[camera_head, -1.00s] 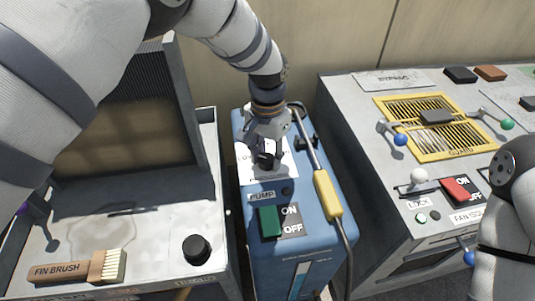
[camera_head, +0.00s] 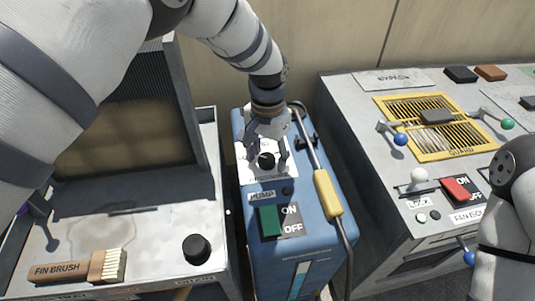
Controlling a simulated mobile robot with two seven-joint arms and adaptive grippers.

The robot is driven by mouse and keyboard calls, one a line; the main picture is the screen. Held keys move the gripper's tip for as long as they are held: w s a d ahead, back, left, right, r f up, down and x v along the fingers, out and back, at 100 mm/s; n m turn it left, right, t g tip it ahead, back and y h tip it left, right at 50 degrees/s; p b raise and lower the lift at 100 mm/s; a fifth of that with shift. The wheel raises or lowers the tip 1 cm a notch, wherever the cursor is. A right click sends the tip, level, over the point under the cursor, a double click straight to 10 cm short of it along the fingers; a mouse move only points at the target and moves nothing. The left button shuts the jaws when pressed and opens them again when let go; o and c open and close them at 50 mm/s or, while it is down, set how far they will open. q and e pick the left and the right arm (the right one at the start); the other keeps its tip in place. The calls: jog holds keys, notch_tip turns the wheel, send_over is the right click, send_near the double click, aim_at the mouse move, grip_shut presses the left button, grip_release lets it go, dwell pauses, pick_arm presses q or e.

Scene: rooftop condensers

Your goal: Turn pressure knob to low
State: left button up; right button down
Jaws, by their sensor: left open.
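The blue pump unit (camera_head: 262,262) stands in the middle, between two grey condenser units. A black knob (camera_head: 266,160) sits on the white label plate (camera_head: 253,172) on its top, and I take it to be the pressure knob. My left gripper (camera_head: 267,156) reaches down from above, open, with its fingers apart on either side of the knob. I cannot tell whether they touch it. The printing on the plate is mostly hidden or too small to read. My right arm shows at the right edge, but its gripper is out of view.
A green pump switch (camera_head: 270,221) sits in front of the plate. A yellow-handled wand (camera_head: 327,193) with a hose lies along the pump's right side. A fin brush (camera_head: 78,268) and another black knob (camera_head: 197,249) are on the left unit. Levers and a red switch (camera_head: 456,190) are on the right unit.

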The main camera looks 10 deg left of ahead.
aim_at(267, 157)
pick_arm(q)
notch_tip(267, 157, up, 12)
dwell(0.3)
